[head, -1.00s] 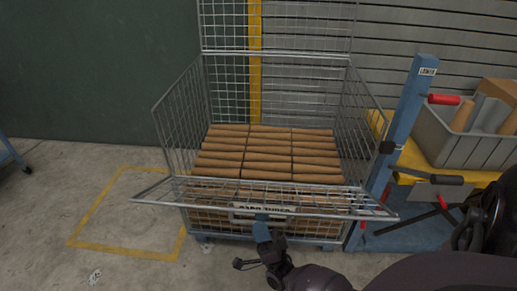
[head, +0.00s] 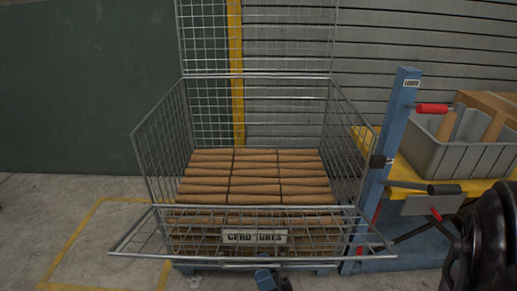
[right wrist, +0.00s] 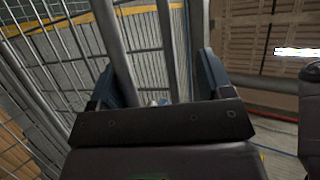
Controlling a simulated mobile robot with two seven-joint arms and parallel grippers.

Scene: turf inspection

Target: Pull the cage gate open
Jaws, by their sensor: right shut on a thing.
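The cage gate (head: 190,240) is a wire-mesh front panel with a metal frame and a "CARD TUBES" label (head: 255,237). It leans outward toward me, its outer bar low in front of the mesh cage (head: 160,140). Rows of brown card tubes (head: 255,178) lie inside the cage. My right gripper (head: 266,279) is at the bottom edge of the head view, at the middle of the gate's outer bar. In the right wrist view its fingers (right wrist: 158,92) close around grey metal bars of the gate. The exact contact is partly hidden. My left gripper is not in view.
A blue post (head: 392,150) with a red-handled lever (head: 432,108) stands right of the cage.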

